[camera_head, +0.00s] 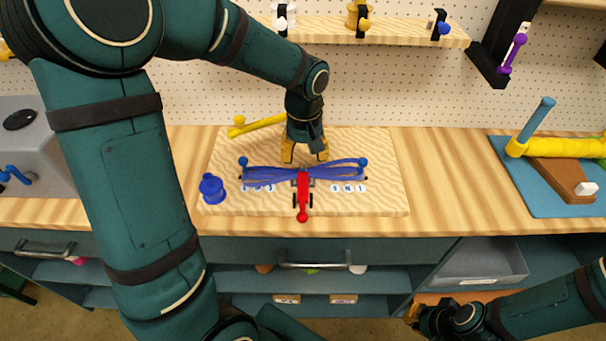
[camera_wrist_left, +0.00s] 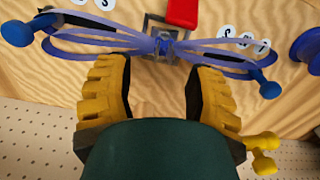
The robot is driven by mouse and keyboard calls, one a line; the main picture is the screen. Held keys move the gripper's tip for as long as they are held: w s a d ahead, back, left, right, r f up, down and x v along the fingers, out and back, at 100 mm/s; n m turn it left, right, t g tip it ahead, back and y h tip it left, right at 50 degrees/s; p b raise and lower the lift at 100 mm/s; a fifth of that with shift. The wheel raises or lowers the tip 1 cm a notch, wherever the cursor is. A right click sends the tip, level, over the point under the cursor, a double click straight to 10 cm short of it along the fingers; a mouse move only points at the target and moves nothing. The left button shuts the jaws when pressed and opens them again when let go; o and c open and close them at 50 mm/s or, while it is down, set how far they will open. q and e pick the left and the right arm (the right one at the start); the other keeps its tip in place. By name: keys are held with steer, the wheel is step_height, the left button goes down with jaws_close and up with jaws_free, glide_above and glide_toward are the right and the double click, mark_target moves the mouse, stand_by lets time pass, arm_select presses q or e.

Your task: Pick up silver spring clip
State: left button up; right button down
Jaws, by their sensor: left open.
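A small grey metallic piece, which may be the silver spring clip, sits at the pinched middle of a blue ribbon-like bow; it shows best in the left wrist view (camera_wrist_left: 153,50). The blue bow (camera_head: 267,174) lies across a pale wooden board (camera_head: 385,200). A red tool (camera_head: 303,190) meets the bow's middle from the front. My left gripper (camera_head: 304,155) is open, just behind the bow's middle. In the left wrist view its yellow fingers (camera_wrist_left: 158,72) stand apart, with nothing clearly between them. My right gripper (camera_head: 430,318) is low at the right, its fingers unclear.
A blue spool (camera_head: 211,188) stands at the board's left front. A yellow rod (camera_head: 258,125) lies at the back left. A blue mat (camera_head: 550,198) with a yellow and brown fixture is at the right. A shelf (camera_head: 400,32) hangs above. Bare table lies right of the board.

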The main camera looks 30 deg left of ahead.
mark_target(303, 166)
arm_select(q)
steer(key=f, duration=0.1)
steer(key=f+b, duration=0.1)
steer(key=f, duration=0.3)
steer(key=shift+s, duration=0.3)
jaws_close()
